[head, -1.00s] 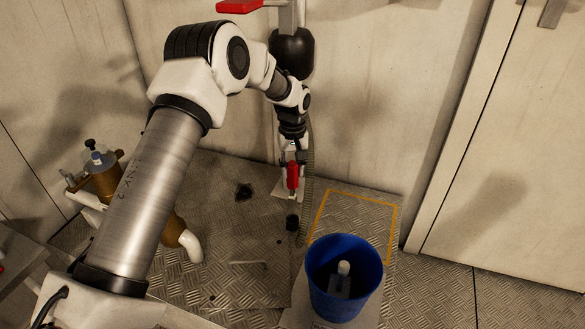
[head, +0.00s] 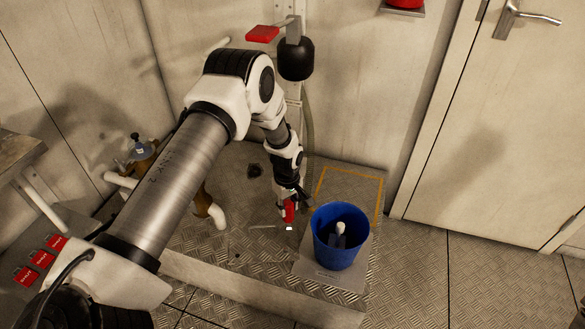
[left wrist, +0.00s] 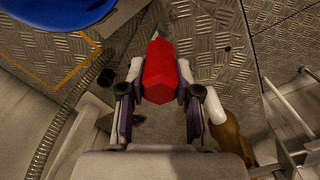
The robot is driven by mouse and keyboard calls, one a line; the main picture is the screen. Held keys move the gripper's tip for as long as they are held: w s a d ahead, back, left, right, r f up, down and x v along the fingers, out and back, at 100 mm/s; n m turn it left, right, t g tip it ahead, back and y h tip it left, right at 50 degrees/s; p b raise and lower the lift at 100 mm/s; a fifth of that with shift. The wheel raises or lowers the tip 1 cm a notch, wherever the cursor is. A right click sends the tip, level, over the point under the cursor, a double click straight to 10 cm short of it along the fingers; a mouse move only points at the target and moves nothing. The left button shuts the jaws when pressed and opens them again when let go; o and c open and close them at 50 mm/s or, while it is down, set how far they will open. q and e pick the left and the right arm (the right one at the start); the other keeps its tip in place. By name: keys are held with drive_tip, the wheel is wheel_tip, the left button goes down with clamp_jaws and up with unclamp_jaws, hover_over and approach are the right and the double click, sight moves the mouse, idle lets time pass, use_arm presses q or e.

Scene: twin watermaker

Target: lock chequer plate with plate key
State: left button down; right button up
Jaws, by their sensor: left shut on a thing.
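My left gripper (head: 287,207) is shut on the plate key, a tool with a red grip (head: 289,211). In the left wrist view the red grip (left wrist: 158,72) sits between both fingers of the gripper (left wrist: 158,92). A small pale tip shows just below it in the head view. The chequer plate (head: 240,241) is part of the raised, diamond-patterned metal floor. The key is over or close to its right part, just right of a thin bar on the plate. Whether the key touches the plate I cannot tell. My right gripper is not in view.
A blue bucket (head: 338,257) with a white-topped item inside stands close right of my gripper. A yellow outline (head: 378,203) lies behind it. A brown pump-like unit with a white pipe (head: 217,214) stands left. A black bulb (head: 296,60) hangs on the wall behind.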

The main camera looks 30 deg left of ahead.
sight(288, 219)
use_arm(q)
drive_tip(key=s+f+b, duration=0.1)
drive_tip(key=f, duration=0.1)
drive_tip(key=s+f+b, duration=0.1)
drive_tip(key=shift+s+d+f, duration=0.2)
drive_tip(key=shift+s+f, duration=0.2)
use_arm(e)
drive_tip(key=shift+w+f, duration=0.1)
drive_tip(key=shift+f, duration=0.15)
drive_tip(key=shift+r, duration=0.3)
use_arm(q)
drive_tip(key=shift+p, duration=0.3)
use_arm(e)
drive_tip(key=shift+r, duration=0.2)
